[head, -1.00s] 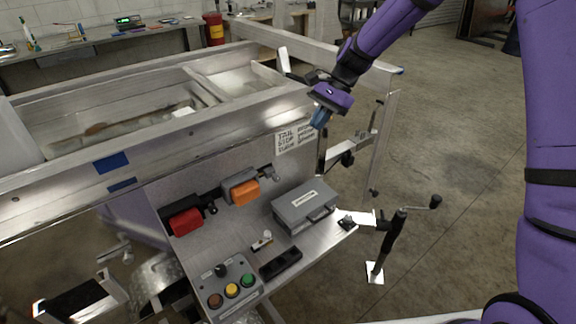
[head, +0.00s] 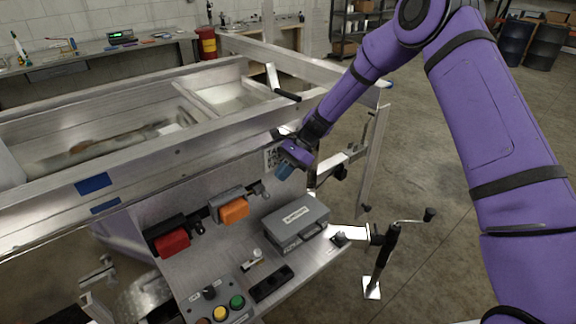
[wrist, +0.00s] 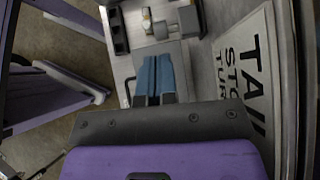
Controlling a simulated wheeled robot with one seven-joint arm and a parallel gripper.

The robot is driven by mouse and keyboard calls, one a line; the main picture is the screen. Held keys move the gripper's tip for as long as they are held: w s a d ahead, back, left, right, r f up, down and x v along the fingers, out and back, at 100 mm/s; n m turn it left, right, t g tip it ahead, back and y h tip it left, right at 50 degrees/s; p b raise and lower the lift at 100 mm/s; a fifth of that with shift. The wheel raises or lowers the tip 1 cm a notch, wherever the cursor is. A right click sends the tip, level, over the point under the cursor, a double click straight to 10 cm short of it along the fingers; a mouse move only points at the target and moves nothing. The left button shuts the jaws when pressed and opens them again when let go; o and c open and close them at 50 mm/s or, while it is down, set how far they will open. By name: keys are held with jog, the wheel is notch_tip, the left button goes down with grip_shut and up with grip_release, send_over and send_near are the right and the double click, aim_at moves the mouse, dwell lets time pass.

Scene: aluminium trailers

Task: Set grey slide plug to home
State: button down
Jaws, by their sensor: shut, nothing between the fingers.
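My gripper (head: 283,175) is shut and empty, its blue fingertips together in front of the sign at the trailer's side. The blue fingers also show in the wrist view (wrist: 156,60). A small grey piece (head: 259,189) sits right of the orange block. A grey labelled case (head: 297,222) lies on the panel to the right. I cannot tell for sure which grey part is the slide plug. My gripper is apart from all of these.
A button box (head: 220,305) and a black two-slot block (head: 271,283) stand at the panel's front. A small white-knobbed fitting (head: 256,256) is beside them. A black crank jack (head: 385,250) rises at the right. The trailer rail (head: 130,170) runs behind. Open floor lies right.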

aim_at(262, 192)
jog(key=x, duration=0.5)
jog(key=shift+s+a, duration=0.55)
jog(key=shift+a, duration=0.25)
jog(key=shift+s+a, duration=0.55)
jog(key=shift+a, duration=0.2)
jog(key=shift+r, duration=0.1)
